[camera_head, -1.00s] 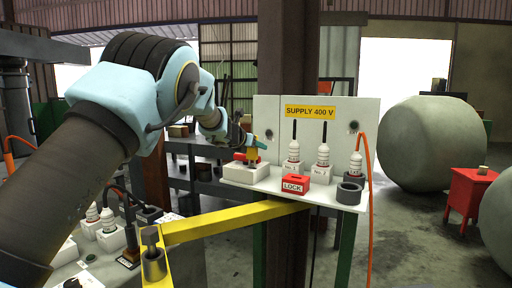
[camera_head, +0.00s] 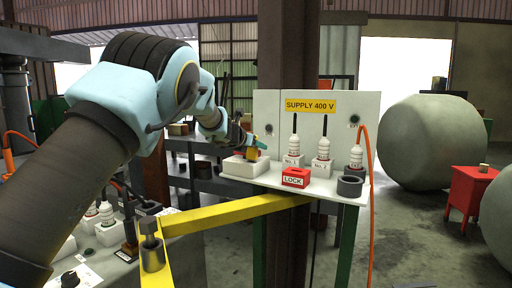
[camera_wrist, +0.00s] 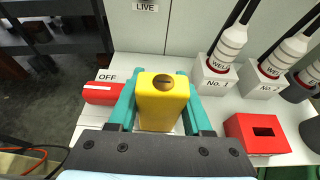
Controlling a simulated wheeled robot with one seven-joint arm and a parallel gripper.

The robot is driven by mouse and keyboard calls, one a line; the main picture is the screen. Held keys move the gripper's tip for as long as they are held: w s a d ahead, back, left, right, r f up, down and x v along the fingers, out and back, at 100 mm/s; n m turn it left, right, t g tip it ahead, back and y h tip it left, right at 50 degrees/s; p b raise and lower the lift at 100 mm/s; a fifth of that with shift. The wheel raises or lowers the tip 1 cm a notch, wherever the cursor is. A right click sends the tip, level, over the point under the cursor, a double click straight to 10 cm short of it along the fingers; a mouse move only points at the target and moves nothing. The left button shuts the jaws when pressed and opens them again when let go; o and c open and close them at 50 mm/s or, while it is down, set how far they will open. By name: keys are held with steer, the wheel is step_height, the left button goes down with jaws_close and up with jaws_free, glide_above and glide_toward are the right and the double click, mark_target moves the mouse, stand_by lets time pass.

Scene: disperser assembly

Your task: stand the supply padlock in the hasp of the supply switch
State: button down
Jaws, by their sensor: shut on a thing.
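The supply padlock is a yellow block with a round brown slotted disc on top. In the wrist view the padlock (camera_wrist: 160,104) stands upright between the teal fingers of my gripper (camera_wrist: 161,112), which is shut on it. In the head view the padlock (camera_head: 252,153) is small, just over the white block (camera_head: 240,168) at the left of the bench. The red switch handle (camera_wrist: 100,94) lies left of the padlock, beside the "OFF" mark. The hasp and the padlock's lower end are hidden, so I cannot tell whether it is seated.
A red "LOCK" box (camera_head: 295,177) with a slot stands right of the padlock. White bottle-shaped plugs (camera_head: 323,149) stand in numbered holders behind it. A dark ring (camera_head: 349,187) sits at the right. The upright panel (camera_head: 268,110) closes the bench's back.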

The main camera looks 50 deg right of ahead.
steer(key=shift+f+b, duration=0.3)
steer(key=shift+f, duration=0.05)
steer(key=c, duration=0.7)
jaws_free()
steer(key=o, duration=0.5)
steer(key=shift+c, duration=0.2)
steer(key=shift+f, duration=0.1)
steer(key=shift+a, duration=0.5)
steer(key=r+b+v, duration=0.1)
steer(key=b+v, duration=0.2)
steer(key=v, duration=0.7)
steer(key=shift+s+d, duration=0.2)
